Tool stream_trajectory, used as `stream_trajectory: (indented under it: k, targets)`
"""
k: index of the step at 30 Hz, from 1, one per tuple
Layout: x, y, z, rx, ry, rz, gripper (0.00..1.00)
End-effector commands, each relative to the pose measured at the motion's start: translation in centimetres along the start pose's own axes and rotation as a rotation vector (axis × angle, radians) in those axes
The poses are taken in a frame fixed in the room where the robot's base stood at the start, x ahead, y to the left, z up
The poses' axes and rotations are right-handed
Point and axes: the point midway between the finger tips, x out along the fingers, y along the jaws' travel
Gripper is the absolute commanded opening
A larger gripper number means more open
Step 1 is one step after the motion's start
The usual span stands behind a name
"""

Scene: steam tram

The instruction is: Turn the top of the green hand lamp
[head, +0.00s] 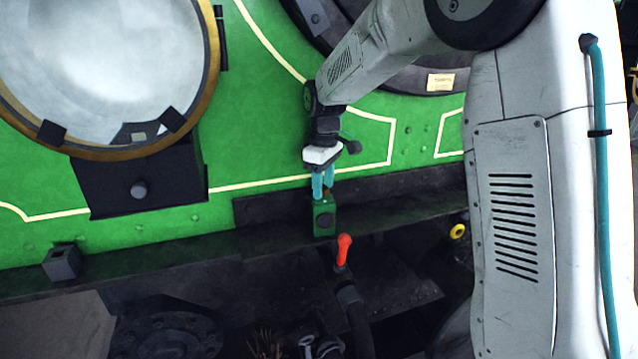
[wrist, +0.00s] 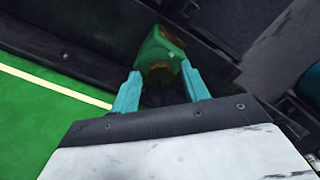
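The green hand lamp (head: 324,218) stands upright on a dark ledge in front of the green panel in the head view. It has a dark round spot on its front. In the wrist view the lamp (wrist: 160,58) shows between and beyond my fingertips, with a brownish top part. My gripper (head: 323,190) is right above the lamp, its teal fingers pointing down at the lamp's top. In the wrist view the fingers (wrist: 158,78) stand apart, one on each side of the lamp. I cannot tell whether they touch it.
A red-tipped lever (head: 344,250) rises just right of and in front of the lamp. A large round brass-rimmed window (head: 210,60) is at the upper left. A yellow ring (head: 457,231) lies to the right.

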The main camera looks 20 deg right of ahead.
Motion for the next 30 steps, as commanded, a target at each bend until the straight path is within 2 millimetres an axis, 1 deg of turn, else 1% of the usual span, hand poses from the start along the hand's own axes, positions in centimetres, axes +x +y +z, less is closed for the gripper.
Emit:
stream_trajectory:
  k: [1, 2, 3, 4, 11, 16, 20, 30]
  targets:
    - [-0.01, 0.00, 0.00, 0.000, 0.000, 0.000, 0.31]
    - [-0.02, 0.00, 0.00, 0.000, 0.000, 0.000, 0.22]
    - [-0.02, 0.00, 0.00, 0.000, 0.000, 0.000, 0.11]
    - [-0.02, 0.00, 0.00, 0.000, 0.000, 0.000, 0.05]
    - [-0.02, -0.02, 0.01, 0.011, 0.000, 0.000, 0.05]
    - [-0.03, -0.03, 0.01, 0.062, 0.000, 0.000, 0.05]
    - [-0.03, -0.05, 0.00, 0.139, 0.000, 0.000, 0.05]
    - [-0.04, -0.12, -0.02, 0.396, 0.000, 0.000, 0.05]
